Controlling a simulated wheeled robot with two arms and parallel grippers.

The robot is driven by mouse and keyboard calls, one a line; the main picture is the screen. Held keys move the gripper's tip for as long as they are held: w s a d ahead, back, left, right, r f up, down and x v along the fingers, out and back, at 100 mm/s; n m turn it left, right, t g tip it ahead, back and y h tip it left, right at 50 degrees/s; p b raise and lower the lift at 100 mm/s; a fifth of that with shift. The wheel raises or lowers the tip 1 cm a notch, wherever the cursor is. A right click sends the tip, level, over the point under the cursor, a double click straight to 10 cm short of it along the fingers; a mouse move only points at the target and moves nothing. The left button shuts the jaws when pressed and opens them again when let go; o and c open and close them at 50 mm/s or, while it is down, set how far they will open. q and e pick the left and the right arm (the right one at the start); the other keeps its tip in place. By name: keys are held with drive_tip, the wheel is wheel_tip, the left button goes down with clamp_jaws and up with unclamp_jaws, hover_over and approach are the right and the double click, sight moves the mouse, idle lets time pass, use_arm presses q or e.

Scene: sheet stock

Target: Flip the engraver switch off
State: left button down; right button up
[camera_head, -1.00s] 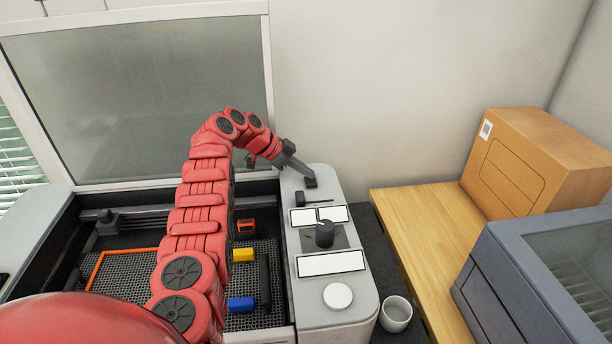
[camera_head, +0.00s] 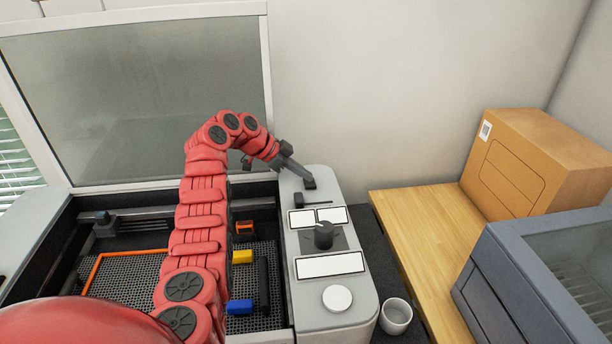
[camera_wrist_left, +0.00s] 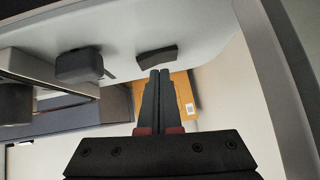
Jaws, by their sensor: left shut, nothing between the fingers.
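The engraver's grey control panel (camera_head: 350,288) runs along the right side of its open bed. A small black switch (camera_head: 310,184) sits at the panel's far end, and it also shows in the left wrist view (camera_wrist_left: 157,57). Its on or off position is too small to tell. My left gripper (camera_head: 303,176) is shut and empty, with its fingertips pointing down at this switch. In the left wrist view the closed fingertips (camera_wrist_left: 160,73) are right by the switch's near edge. I cannot tell whether they touch it. My right gripper is not in view.
A black lever (camera_head: 313,203) and a dark knob (camera_head: 323,236) sit nearer on the panel, with white labels and a round white button (camera_head: 337,297). A white cup (camera_head: 396,315), a cardboard box (camera_head: 535,160) and a grey machine (camera_head: 530,270) stand to the right.

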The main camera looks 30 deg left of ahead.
use_arm(q)
drive_tip(key=b+v, duration=0.3)
drive_tip(key=v, duration=0.4)
drive_tip(key=shift+s+a, duration=0.2)
drive_tip(key=shift+a, duration=0.05)
drive_tip(key=b+v, duration=0.1)
drive_tip(key=v, duration=0.8)
drive_tip(key=shift+r, duration=0.1)
